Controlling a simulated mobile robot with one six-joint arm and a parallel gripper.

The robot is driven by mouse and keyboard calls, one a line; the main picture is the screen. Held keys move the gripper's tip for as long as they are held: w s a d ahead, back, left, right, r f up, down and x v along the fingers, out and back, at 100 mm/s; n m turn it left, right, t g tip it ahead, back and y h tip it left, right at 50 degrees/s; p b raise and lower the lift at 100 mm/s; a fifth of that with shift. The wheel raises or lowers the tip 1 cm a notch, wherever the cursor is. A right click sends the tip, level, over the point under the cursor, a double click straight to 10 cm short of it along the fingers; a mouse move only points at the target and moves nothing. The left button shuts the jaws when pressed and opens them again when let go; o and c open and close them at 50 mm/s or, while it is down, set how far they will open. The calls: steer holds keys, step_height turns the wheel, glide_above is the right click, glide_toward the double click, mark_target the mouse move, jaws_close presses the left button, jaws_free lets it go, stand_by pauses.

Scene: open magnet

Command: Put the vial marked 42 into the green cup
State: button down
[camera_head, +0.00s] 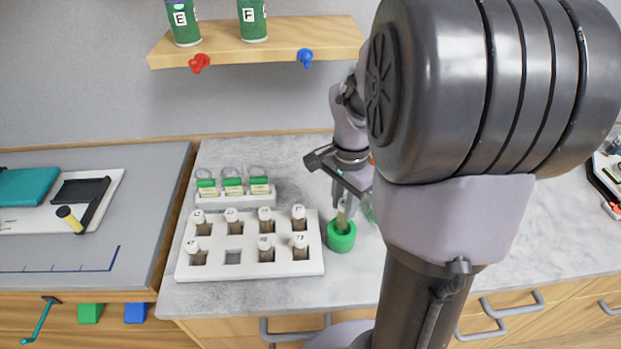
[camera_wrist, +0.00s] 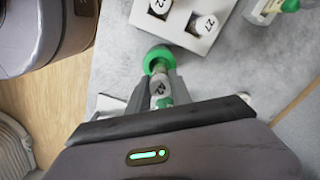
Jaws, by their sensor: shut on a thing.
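My gripper (camera_head: 347,193) is shut on a vial (camera_head: 341,219) with a white cap and brown contents, held upright. The green cup (camera_head: 341,240) stands on the counter right of the white rack. The vial's lower end is at the cup's mouth and appears to be inside it; how deep is hidden. In the wrist view the cup's rim (camera_wrist: 158,55) shows just beyond the fingertips.
The white vial rack (camera_head: 215,272) holds several capped vials and has one empty front slot. A smaller holder (camera_head: 225,195) with green-topped items stands behind it. A shelf (camera_head: 285,42) with green cans is above. Counter in front of the cup is clear.

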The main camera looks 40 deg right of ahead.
mark_target(343, 216)
steer(key=shift+f+b, duration=1)
steer(key=shift+f, duration=1.1)
steer(key=c, duration=1.2)
jaws_free()
steer(key=shift+o, duration=0.2)
